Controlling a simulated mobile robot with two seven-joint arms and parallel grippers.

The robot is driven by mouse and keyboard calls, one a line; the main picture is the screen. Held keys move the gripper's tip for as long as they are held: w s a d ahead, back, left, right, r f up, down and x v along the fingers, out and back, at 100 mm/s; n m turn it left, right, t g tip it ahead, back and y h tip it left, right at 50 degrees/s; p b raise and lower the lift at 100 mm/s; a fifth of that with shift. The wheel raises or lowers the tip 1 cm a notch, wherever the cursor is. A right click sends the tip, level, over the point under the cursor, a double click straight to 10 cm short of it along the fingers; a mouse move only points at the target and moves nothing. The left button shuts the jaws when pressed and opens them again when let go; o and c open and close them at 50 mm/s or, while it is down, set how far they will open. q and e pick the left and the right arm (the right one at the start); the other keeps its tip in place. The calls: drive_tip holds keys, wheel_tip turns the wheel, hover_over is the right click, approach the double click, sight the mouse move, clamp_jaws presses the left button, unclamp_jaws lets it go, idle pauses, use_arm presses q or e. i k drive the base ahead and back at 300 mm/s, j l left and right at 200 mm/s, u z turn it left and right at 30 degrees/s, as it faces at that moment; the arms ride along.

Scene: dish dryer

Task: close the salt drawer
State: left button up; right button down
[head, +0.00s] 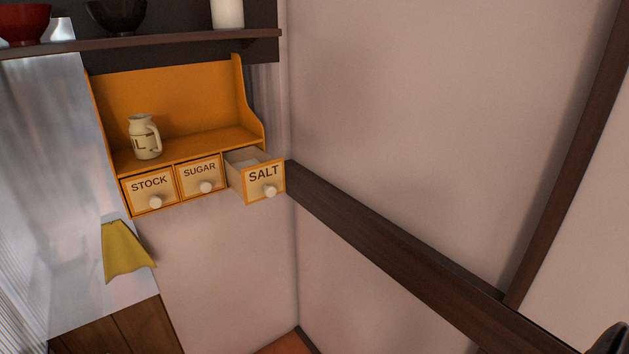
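The salt drawer (264,179) is the right one of three drawers in a small orange wall cabinet (160,95). It is pulled out, and its open top shows a pale inside. Its front carries the word SALT and a round white knob (270,191). The stock drawer (150,190) and sugar drawer (200,178) beside it are shut. My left gripper is not in view. A dark shape (612,341) at the bottom right corner is too cut off to identify, and no gripper fingers show.
A white jug (144,137) stands on the cabinet's shelf. A dark shelf (150,42) above holds bowls and a white cylinder. A yellow cloth (126,250) hangs at lower left. A dark beam (390,255) runs along the right wall. Space before the drawer looks clear.

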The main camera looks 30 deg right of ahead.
sight(254, 180)
drive_tip(key=z, duration=0.8)
